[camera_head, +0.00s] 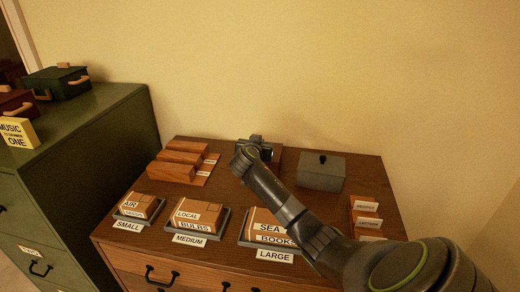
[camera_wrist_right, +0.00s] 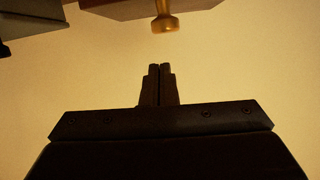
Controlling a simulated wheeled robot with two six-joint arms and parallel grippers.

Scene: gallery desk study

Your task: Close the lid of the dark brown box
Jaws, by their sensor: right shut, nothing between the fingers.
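My right arm reaches in from the lower right of the head view, with its gripper (camera_head: 260,146) over the back middle of the wooden chest top. A brown box-like thing (camera_head: 275,157) shows just behind and beside that gripper. It is mostly hidden, so I cannot tell how its lid stands. In the right wrist view, the right gripper (camera_wrist_right: 160,68) is shut and empty. A brass knob (camera_wrist_right: 165,23) on a reddish-brown panel (camera_wrist_right: 122,9) is just beyond the fingertips, apart from them. My left gripper is not in view.
A grey box with a dark knob (camera_head: 322,172) stands to the right. Wooden blocks (camera_head: 172,172) lie at the left. Labelled cartons in trays (camera_head: 197,217) line the front; tagged blocks (camera_head: 366,216) stand at the right edge. A green cabinet (camera_head: 98,117) bears a green case (camera_head: 58,85).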

